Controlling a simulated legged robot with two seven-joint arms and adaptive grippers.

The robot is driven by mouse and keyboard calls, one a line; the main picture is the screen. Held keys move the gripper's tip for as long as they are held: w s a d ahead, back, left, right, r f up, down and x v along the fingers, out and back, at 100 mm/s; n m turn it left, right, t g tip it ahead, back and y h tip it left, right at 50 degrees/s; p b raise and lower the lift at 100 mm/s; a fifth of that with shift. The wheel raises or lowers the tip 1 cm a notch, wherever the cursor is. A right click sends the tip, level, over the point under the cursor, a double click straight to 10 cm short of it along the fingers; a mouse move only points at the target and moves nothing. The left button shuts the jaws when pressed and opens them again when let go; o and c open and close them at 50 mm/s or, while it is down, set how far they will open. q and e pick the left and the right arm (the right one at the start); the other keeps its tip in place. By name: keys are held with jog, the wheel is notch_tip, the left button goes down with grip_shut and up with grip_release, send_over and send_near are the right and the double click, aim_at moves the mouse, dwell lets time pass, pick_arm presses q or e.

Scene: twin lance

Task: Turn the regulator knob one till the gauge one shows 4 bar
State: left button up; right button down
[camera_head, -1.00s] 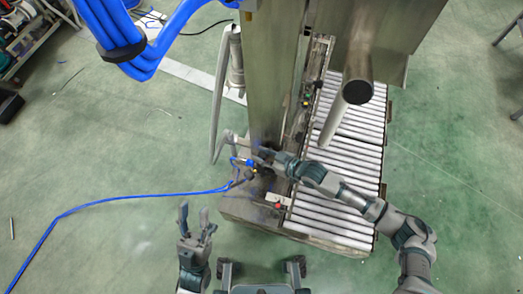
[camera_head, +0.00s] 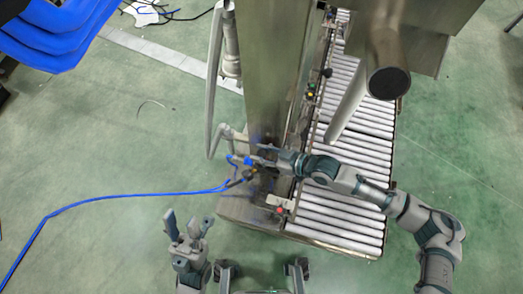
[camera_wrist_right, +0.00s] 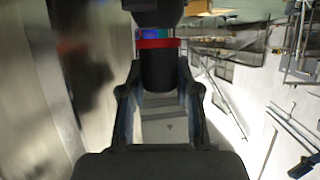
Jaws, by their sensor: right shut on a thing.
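In the right wrist view a dark cylindrical knob (camera_wrist_right: 158,68) with a red ring around its top sits between the fingers of my right gripper (camera_wrist_right: 160,95), which is shut on it. I take it for the regulator knob one. A small blue and green patch shows just above the red ring. In the head view my right gripper (camera_head: 265,161) is at the small fittings by the foot of the steel column, and the knob is too small to make out there. No gauge face can be read in either view. My left gripper (camera_head: 188,228) is open and empty, left of the machine base.
A steel column (camera_head: 262,70) stands beside a roller conveyor (camera_head: 350,150). A blue hose (camera_head: 110,201) runs from the fittings leftward over the floor. Green floor (camera_head: 110,140) on the left is mostly clear.

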jog(key=shift+w+d, duration=0.1)
jog(key=c, duration=1.1)
grip_release()
jog(key=shift+d, duration=0.2)
jog(key=v, duration=1.1)
jog(key=shift+s+d, duration=0.25)
jog(key=shift+d, duration=0.05)
